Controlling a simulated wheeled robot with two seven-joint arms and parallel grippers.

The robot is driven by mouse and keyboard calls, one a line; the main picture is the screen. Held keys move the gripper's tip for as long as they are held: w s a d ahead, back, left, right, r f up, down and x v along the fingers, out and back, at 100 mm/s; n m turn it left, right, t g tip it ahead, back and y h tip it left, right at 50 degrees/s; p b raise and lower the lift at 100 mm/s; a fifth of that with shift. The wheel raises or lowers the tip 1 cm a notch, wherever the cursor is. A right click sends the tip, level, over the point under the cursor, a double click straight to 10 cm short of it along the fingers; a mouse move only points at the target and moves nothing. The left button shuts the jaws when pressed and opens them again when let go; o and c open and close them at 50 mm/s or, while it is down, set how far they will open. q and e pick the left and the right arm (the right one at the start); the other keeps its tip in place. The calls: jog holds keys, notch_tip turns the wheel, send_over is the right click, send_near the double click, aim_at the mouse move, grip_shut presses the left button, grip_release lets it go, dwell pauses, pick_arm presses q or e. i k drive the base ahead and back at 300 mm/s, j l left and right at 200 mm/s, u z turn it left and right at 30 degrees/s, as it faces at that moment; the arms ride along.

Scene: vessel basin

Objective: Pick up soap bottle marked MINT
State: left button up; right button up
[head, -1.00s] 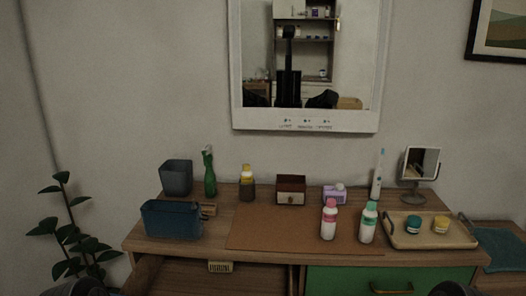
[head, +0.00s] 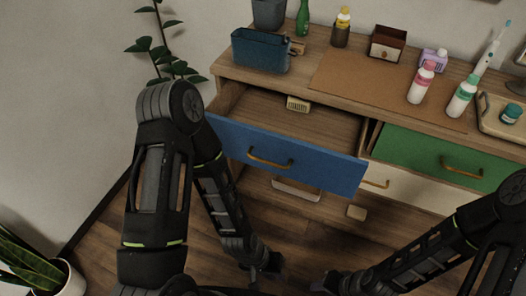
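Two white bottles stand upright on the dresser top at the right: one with a pink cap (head: 421,82), one with a teal-green cap (head: 462,97). Their labels are too small to read, so I cannot tell which is marked MINT.
A blue-fronted drawer (head: 325,172) stands pulled out, with a small labelled block (head: 298,104) inside. A green drawer (head: 440,157) is beside it. A blue bin (head: 261,50), a brown box (head: 387,43), a toothbrush (head: 490,52) and a tray (head: 490,122) stand on top.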

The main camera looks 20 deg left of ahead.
aim_at(466, 90)
jog(key=i+l, duration=0.15)
jog(key=l, duration=0.25)
jog(key=i+l, duration=0.1)
jog(key=l, duration=0.25)
jog(key=i+l+z, duration=0.1)
jog(key=l, duration=0.3)
jog(key=i+l, duration=0.15)
jog(key=l, duration=0.2)
jog(key=i+l, duration=0.15)
jog(key=l, duration=0.2)
jog(key=l+z, duration=0.05)
